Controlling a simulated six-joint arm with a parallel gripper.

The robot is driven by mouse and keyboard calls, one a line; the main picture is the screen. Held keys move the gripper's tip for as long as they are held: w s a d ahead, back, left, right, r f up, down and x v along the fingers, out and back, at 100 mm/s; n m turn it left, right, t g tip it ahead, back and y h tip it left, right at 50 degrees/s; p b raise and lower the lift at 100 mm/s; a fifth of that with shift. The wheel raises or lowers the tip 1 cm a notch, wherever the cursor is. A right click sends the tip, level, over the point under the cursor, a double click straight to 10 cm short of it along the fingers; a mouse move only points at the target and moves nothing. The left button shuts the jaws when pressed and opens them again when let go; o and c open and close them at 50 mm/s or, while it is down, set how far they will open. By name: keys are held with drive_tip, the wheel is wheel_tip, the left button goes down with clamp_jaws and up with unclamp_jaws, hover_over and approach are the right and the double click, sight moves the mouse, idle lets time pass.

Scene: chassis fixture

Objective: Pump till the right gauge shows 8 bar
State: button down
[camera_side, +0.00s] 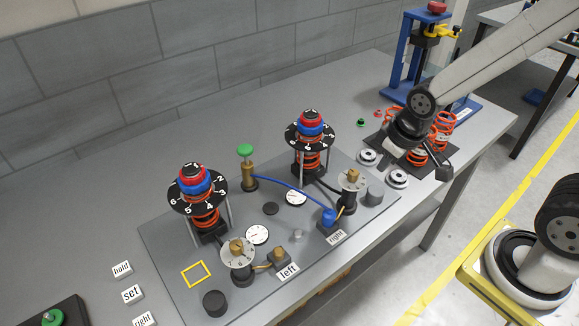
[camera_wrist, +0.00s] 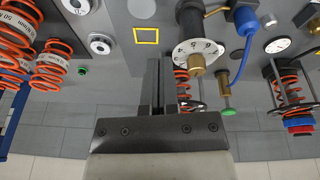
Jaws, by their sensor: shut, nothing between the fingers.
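The pump, a brass body (camera_side: 248,176) with a green knob (camera_side: 245,151), stands at the back of the grey plate; its green knob (camera_wrist: 228,112) also shows in the wrist view. A blue hose (camera_side: 285,184) runs from it to the blue fitting (camera_side: 328,216) by the "right" label. The right gauge (camera_side: 296,198) is a white dial beside the right spring unit (camera_side: 310,145); its needle is too small to read. My gripper (camera_wrist: 160,65) is shut and empty, off to the right of the pump in the side view (camera_side: 390,152), apart from it.
The left spring unit (camera_side: 196,200) and left gauge (camera_side: 257,234) stand on the same plate. Orange springs (camera_wrist: 50,60) and silver discs (camera_side: 397,179) lie near my gripper. A blue press (camera_side: 410,60) stands behind. The right valve dial (camera_wrist: 198,48) is close by.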

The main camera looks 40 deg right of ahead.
sight(247, 150)
drive_tip(key=w+a+r+n+t, duration=0.1)
drive_tip(key=w+a+n, duration=0.1)
drive_tip(key=w+n, duration=0.2)
drive_tip(key=w+a+r+n+t, duration=0.1)
drive_tip(key=w+a+r+n, duration=0.1)
drive_tip(key=w+n, duration=0.3)
drive_tip(key=w+a+r+n+t, duration=0.1)
drive_tip(key=w+a+r+n, duration=0.1)
drive_tip(key=w+a+n, duration=0.1)
drive_tip(key=shift+w+a+n, duration=0.15)
drive_tip(key=shift+w+n, duration=0.6)
drive_tip(key=shift+n, duration=0.05)
drive_tip(key=w+a+r+n+t+y, duration=0.1)
drive_tip(key=w+a+r+n+t, duration=0.2)
drive_tip(key=w+a+n, duration=0.6)
wheel_tip(247, 150, up, 2)
drive_tip(key=a+n, duration=0.2)
drive_tip(key=n, duration=0.1)
drive_tip(key=shift+a+n, duration=0.2)
drive_tip(key=shift+n, duration=0.2)
drive_tip(key=shift+w, duration=0.1)
drive_tip(key=shift+f, duration=4.25)
